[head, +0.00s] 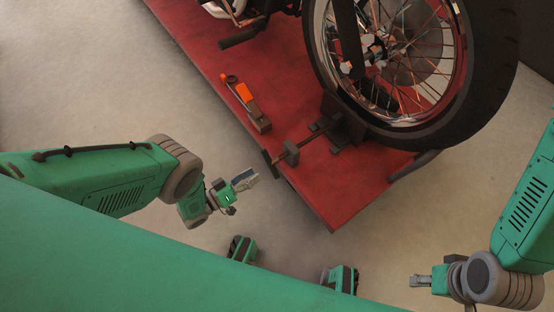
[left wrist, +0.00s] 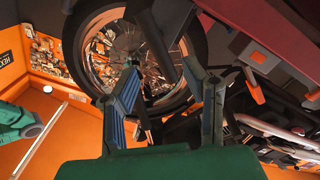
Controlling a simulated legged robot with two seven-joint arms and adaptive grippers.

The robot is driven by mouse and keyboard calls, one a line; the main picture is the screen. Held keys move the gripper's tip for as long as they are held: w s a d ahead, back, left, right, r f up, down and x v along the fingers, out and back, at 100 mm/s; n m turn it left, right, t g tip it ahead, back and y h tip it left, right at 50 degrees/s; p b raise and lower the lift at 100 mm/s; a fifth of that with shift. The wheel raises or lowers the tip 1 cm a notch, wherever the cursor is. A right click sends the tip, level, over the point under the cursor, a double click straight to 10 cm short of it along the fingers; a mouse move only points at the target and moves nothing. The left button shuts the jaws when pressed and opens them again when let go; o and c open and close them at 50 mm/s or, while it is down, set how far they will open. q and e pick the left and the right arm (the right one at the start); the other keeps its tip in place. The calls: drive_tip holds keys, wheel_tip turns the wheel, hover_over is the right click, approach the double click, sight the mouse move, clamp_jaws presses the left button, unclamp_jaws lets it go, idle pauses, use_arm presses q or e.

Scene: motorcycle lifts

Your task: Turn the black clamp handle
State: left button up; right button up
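The black clamp handle (head: 267,158) is a short dark bar on the end of a rod that sticks out over the near left edge of the red lift (head: 335,190). The rod runs back to the dark wheel clamp (head: 345,127) around the foot of the motorcycle's front wheel (head: 490,85). My left gripper (head: 247,179) is just left of and below the handle, apart from it. Its two fingers show spread and empty in the left wrist view (left wrist: 168,105); I cannot clearly make out the handle there. My right gripper (head: 418,281) is at the lower right, far from the handle; its finger opening is unclear.
An orange and grey control box (head: 250,105) with an orange lever lies on the lift near its left edge, beyond the handle. A black bar (head: 243,37) juts from the motorcycle at the top. The pale floor (head: 300,235) in front of the lift is clear.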

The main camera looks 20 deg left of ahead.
sight(273, 162)
use_arm(q)
drive_tip(key=b+x, duration=0.2)
drive_tip(key=x, duration=0.8)
drive_tip(key=shift+b, duration=0.3)
clamp_jaws()
